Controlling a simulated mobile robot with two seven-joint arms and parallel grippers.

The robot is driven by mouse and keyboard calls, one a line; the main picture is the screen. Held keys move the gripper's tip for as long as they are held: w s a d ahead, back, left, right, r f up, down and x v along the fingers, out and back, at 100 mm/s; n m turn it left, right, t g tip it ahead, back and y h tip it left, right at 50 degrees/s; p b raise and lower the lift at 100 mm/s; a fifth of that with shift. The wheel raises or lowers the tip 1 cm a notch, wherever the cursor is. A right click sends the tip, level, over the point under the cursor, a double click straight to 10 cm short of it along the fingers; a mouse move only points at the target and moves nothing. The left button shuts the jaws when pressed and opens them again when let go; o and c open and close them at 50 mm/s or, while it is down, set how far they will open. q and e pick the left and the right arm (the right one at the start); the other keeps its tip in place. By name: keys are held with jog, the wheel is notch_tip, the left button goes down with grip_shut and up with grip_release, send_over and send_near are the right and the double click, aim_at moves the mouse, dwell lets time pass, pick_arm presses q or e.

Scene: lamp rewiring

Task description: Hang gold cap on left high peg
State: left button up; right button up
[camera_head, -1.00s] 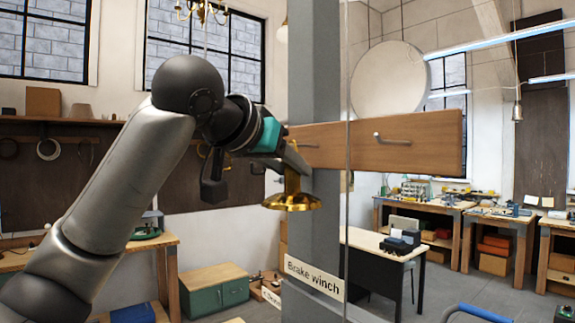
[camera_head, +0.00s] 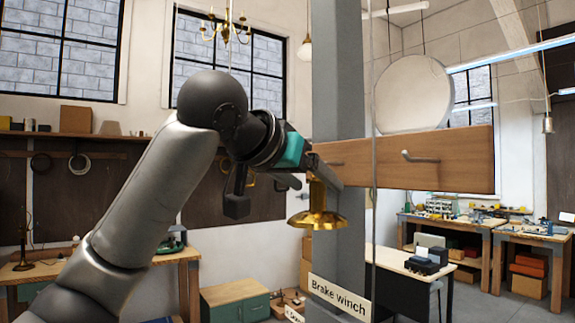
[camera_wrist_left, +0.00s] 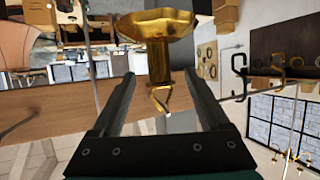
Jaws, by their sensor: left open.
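The gold cap (camera_head: 318,217) hangs upright, flared rim down, in front of the grey post in the head view. In the left wrist view the gold cap (camera_wrist_left: 158,30) appears upside down, with a small gold hook at its stem end. My left gripper (camera_head: 306,180) is open, its fingers on either side of the cap's stem. The left high peg (camera_head: 332,163) shows only as a small tip on the wooden board (camera_head: 450,165), mostly hidden by the gripper. Whether the hook is around the peg cannot be told. My right gripper is not in view.
The right peg (camera_head: 418,158) on the board is bare. A thin cable (camera_head: 374,235) runs vertically in front of the board. A "Brake winch" sign (camera_head: 340,296) is on the post below. Workbenches stand behind at the right.

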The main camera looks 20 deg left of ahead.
pick_arm(q)
jog(key=b+v, duration=0.3)
jog(key=v, duration=1.1)
jog(key=shift+s+a, duration=0.15)
jog(key=shift+s, duration=0.05)
dwell(1.1)
